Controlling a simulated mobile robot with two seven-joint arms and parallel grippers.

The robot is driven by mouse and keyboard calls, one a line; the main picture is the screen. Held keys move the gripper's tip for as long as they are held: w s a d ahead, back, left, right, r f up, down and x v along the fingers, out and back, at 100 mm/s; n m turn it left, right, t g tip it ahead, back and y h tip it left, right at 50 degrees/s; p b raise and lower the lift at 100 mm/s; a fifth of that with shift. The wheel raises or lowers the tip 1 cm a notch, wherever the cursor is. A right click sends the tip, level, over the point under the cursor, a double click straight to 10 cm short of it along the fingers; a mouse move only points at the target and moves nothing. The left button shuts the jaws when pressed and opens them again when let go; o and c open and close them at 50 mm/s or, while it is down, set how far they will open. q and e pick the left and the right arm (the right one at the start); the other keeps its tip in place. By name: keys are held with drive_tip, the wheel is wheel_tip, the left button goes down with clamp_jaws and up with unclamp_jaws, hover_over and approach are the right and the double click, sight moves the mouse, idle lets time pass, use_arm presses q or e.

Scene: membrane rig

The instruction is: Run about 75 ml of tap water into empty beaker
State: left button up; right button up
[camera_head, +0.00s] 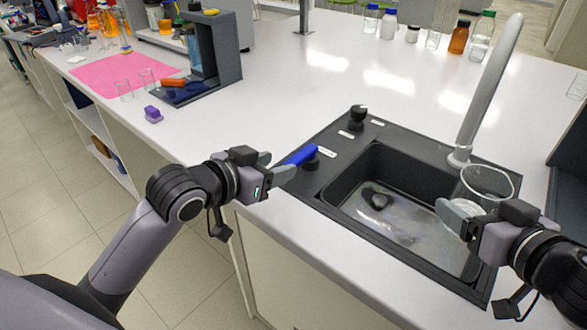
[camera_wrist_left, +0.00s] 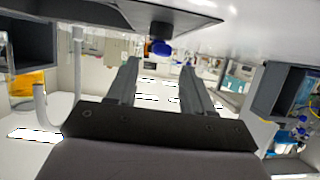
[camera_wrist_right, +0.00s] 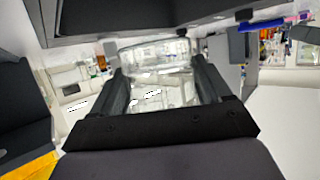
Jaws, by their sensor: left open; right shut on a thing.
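A clear glass beaker (camera_head: 490,183) is held by my right gripper (camera_head: 462,212) over the right part of the sink; it also shows between the fingers in the right wrist view (camera_wrist_right: 155,55). I see no water in it, though the glass makes this hard to judge. The pale tap (camera_head: 487,95) rises behind the beaker, its bent top above. A blue tap lever (camera_head: 301,155) sits on a black base at the sink's left rim. My left gripper (camera_head: 279,166) is open beside the lever's near end. In the left wrist view the blue lever (camera_wrist_left: 160,48) lies just beyond the open fingertips.
The dark sink (camera_head: 335,215) has a black drain piece (camera_head: 375,197) and shiny patches on its floor. A black knob (camera_head: 357,118) stands at its back-left rim. Bottles (camera_head: 459,38) stand at the back. A pink mat (camera_head: 118,75) lies far left.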

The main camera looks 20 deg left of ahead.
use_arm(q)
drive_tip(key=v, duration=0.7)
drive_tip(key=shift+s, duration=0.2)
drive_tip(key=shift+r, duration=0.1)
